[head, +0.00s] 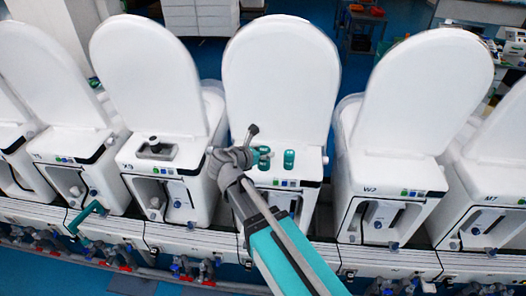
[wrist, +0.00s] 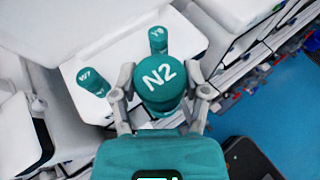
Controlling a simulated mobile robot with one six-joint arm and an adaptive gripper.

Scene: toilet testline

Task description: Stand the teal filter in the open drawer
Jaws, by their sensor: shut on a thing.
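My gripper (wrist: 163,100) is shut on a teal filter (wrist: 160,76) with a round cap marked N2, one finger on each side. In the head view my gripper (head: 236,156) is above the front left of the middle white unit, and the held filter cannot be made out clearly. Two smaller-looking teal filters stand on that unit: one marked W7 (wrist: 92,80) and one whose mark is hard to read (wrist: 158,40). A teal part (head: 88,215) sticks out low from a unit at the left; I cannot tell whether it is the open drawer.
White units with tall raised lids stand in a row; the middle lid (head: 281,75) is behind my gripper. The unit to its left has a dark recess (head: 157,150) in its top. A rail with hoses and valves (head: 185,268) runs along the front. Blue floor is free beyond.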

